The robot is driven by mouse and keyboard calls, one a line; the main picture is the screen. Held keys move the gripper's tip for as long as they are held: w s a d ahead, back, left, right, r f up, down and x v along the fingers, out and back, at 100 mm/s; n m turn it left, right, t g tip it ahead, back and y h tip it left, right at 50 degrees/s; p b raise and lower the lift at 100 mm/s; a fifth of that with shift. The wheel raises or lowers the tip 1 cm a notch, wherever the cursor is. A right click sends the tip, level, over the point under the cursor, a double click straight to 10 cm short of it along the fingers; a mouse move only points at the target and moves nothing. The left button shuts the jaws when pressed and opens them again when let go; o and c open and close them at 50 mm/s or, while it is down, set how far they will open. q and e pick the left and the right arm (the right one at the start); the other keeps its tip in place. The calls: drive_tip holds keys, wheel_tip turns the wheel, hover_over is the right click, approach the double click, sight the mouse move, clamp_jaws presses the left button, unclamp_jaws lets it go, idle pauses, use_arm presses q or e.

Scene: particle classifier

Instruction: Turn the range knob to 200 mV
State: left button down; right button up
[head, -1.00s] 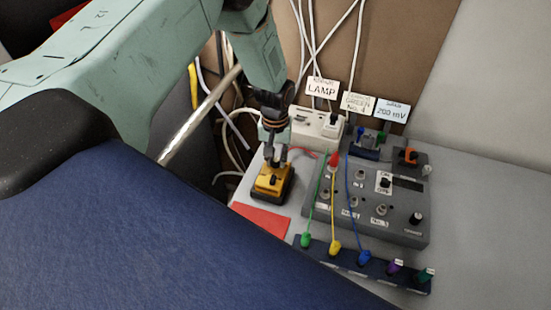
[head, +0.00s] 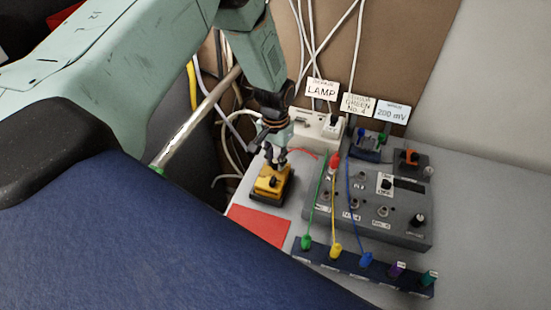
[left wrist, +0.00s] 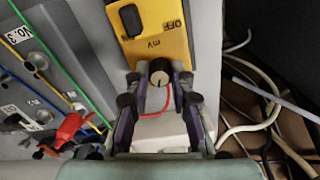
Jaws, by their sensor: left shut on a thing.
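The yellow meter box (head: 265,190) with a black base stands on the bench in the head view. In the left wrist view the yellow box (left wrist: 165,45) shows a black switch, the words OFF and mV, and a small round dark knob (left wrist: 160,72) with a pale pointer line. My left gripper (head: 275,163) reaches down onto the box. Its fingers (left wrist: 160,80) are shut on the knob, one on each side. The scale marks around the knob are hidden or too small to read. A card reading 200 mV (head: 393,112) stands behind. My right gripper is not in view.
A grey control box (head: 405,232) with knobs and coloured leads stands to the right. A dark socket strip (head: 325,254) lies in front of it. A white power strip (head: 308,132) and loose cables are behind. A red card (head: 258,228) lies in front of the meter.

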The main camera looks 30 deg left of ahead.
sight(275, 161)
use_arm(q)
drive_tip(key=c, duration=1.1)
unclamp_jaws()
drive_tip(key=shift+c, duration=0.2)
drive_tip(key=shift+r, duration=0.1)
wheel_tip(275, 161, up, 12)
